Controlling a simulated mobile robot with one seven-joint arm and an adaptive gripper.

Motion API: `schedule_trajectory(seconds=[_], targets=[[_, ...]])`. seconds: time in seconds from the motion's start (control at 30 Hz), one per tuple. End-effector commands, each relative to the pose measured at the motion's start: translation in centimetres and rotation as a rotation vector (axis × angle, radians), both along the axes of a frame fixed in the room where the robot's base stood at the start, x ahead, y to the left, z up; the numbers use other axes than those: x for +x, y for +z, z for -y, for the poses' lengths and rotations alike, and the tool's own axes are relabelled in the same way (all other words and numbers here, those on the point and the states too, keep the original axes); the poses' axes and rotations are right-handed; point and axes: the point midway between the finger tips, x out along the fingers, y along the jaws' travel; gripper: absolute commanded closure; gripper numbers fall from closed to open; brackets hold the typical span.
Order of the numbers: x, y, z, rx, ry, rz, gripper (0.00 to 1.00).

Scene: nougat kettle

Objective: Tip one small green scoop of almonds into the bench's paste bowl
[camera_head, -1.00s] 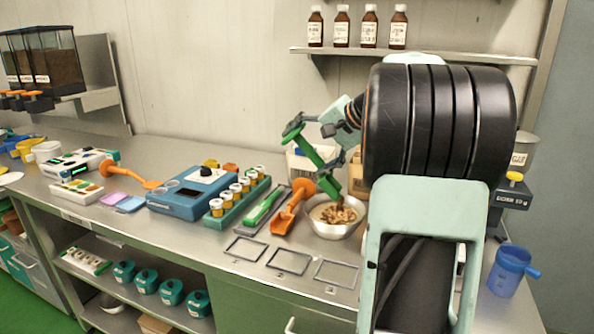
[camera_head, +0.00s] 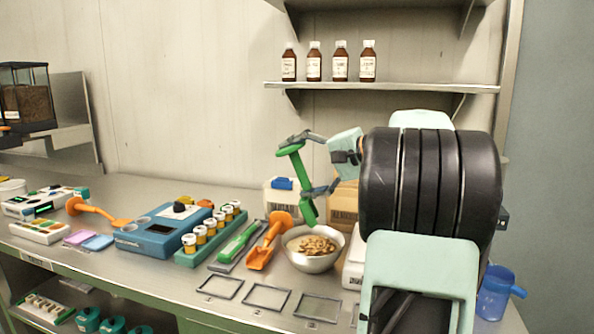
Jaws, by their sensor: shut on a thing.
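The paste bowl (camera_head: 316,263) is a silver metal bowl on the bench, with almonds (camera_head: 313,245) heaped on pale content inside. My gripper (camera_head: 303,165) is shut on a green scoop (camera_head: 297,172). It holds the scoop steeply tilted above the bowl, with its lower end just over the back rim and apart from the almonds. I cannot see whether anything is left in the scoop. Another green tool (camera_head: 239,241) lies on a dark tray left of the bowl, and an orange scoop (camera_head: 261,256) lies between them.
A green rack (camera_head: 212,250) of small jars and a blue device (camera_head: 160,236) stand further left. Empty frame outlines (camera_head: 266,297) lie at the front edge. Boxes (camera_head: 344,203) stand behind the bowl. A blue jug (camera_head: 494,291) stands at the right. A bottle shelf (camera_head: 390,88) hangs above.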

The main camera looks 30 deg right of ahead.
Motion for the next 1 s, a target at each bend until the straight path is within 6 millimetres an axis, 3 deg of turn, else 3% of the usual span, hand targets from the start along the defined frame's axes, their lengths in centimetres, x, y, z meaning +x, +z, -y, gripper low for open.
schedule_trajectory(seconds=[1.0], targets=[[0.1,3.4,-0.2,-0.441,0.005,-0.382,0.43]])
